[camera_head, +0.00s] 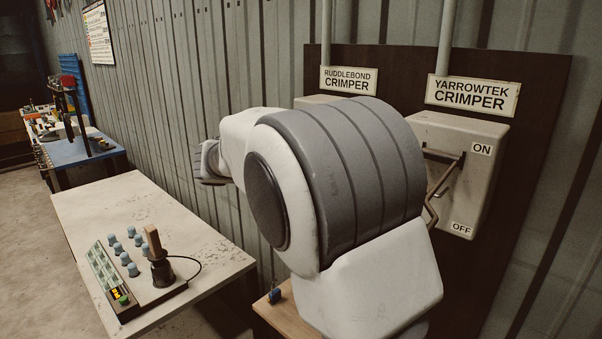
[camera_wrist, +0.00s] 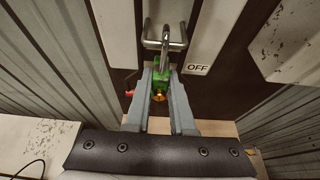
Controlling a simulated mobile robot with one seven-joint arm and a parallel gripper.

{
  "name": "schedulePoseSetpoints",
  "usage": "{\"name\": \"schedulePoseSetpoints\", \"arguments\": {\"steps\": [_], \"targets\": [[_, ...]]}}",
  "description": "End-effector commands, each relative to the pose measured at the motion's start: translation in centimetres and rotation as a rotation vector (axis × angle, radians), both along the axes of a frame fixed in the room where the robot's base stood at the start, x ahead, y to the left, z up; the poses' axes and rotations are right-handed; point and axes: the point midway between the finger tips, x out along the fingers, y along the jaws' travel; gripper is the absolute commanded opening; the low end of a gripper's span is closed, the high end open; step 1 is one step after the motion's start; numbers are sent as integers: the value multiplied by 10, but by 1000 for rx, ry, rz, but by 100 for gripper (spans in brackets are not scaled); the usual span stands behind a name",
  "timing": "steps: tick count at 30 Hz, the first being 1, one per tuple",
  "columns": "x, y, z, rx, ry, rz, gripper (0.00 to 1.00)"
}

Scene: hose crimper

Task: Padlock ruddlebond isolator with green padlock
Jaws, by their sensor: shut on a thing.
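In the wrist view my gripper (camera_wrist: 160,92) is shut on the green padlock (camera_wrist: 163,75), with its body between the two fingers. The padlock's metal shackle (camera_wrist: 168,45) points up and overlaps the bent metal handle (camera_wrist: 151,42) in the picture. I cannot tell whether the shackle passes through or lies in front of it, or whether it is closed. The handle is beside the OFF label (camera_wrist: 196,68) on a pale box. In the head view, the ruddlebond isolator (camera_head: 318,100) is under its RUDDLEBOND CRIMPER sign (camera_head: 348,80), and my arm hides most of it and my gripper.
The Yarrowtek isolator (camera_head: 460,165) is at the right, its lever between ON and OFF labels. A blue padlock (camera_head: 274,295) is at the wooden shelf (camera_head: 284,317). A small red item (camera_wrist: 130,88) is left of my fingers. A pale table (camera_head: 150,215) bears a control panel.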

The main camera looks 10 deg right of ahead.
Motion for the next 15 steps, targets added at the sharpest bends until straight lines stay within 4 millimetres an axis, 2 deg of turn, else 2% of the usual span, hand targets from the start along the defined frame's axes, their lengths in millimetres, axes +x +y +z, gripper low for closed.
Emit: {"name": "schedulePoseSetpoints", "arguments": {"steps": [8, 9, 14, 15], "targets": [[0, 0, 0, -1, -1, 0, 0], [0, 0, 0, -1, -1, 0, 27], [0, 0, 0, 0, 0, 0, 56], [0, 0, 0, 0, 0, 0, 57]]}}
